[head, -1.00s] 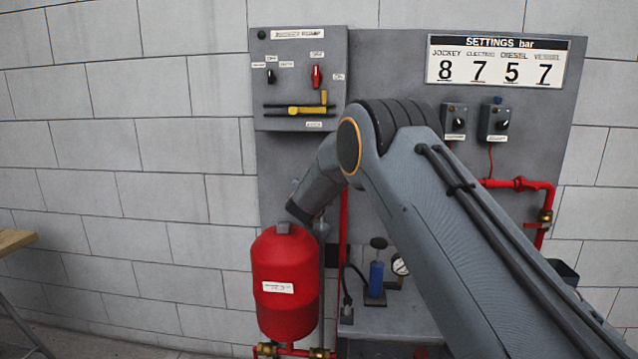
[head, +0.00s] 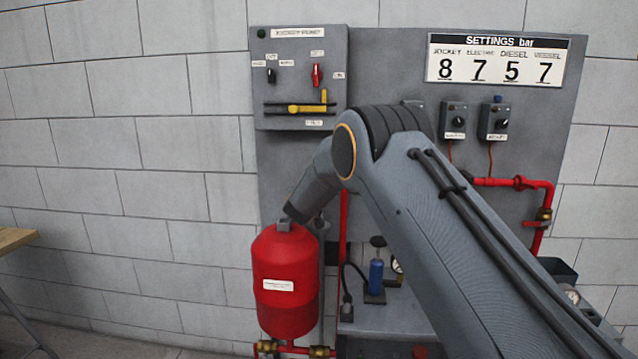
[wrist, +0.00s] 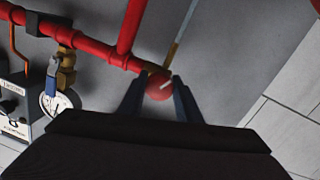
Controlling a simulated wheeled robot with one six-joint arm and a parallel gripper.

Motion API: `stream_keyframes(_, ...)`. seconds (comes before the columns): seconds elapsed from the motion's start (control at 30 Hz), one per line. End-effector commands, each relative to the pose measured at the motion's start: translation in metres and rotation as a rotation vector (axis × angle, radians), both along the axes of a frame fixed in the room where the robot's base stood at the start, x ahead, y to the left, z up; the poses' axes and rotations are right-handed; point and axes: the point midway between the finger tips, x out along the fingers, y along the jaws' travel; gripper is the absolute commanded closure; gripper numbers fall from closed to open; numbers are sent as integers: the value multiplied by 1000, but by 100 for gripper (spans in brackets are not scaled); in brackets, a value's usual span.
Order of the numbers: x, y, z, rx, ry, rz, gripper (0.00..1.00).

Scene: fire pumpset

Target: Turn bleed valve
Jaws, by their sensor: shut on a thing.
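In the wrist view my gripper (wrist: 160,90) has its two dark fingers on either side of a small round red knob (wrist: 159,86) with a pale line across its face. The gripper is shut on this knob, which sits by the end of a red pipe (wrist: 95,47). I take the knob for the bleed valve's; no label shows on it. In the head view my arm's end reaches down behind the top of the red vessel (head: 285,293), and the fingers and the knob are hidden there.
In the wrist view a brass valve with a blue handle (wrist: 51,80), a round gauge (wrist: 62,103) and a control box (wrist: 14,108) lie to the left. The head view shows the jockey pump panel (head: 300,78) and a blue cylinder (head: 376,275). Bare wall is at the left.

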Motion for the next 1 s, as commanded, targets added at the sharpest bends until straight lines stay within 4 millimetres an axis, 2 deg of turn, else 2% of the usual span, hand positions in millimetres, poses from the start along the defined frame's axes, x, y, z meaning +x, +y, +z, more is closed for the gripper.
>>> stream_keyframes(0.23,-1,-1,-4,0,5,-1,92)
stream_keyframes(0.27,-1,-1,-4,1,5,-1,64)
stream_keyframes(0.33,0,-1,-3,0,4,-1,52)
stream_keyframes(0.73,-5,1,0,1,1,1,51)
stream_keyframes(1.0,-42,6,1,0,3,2,51)
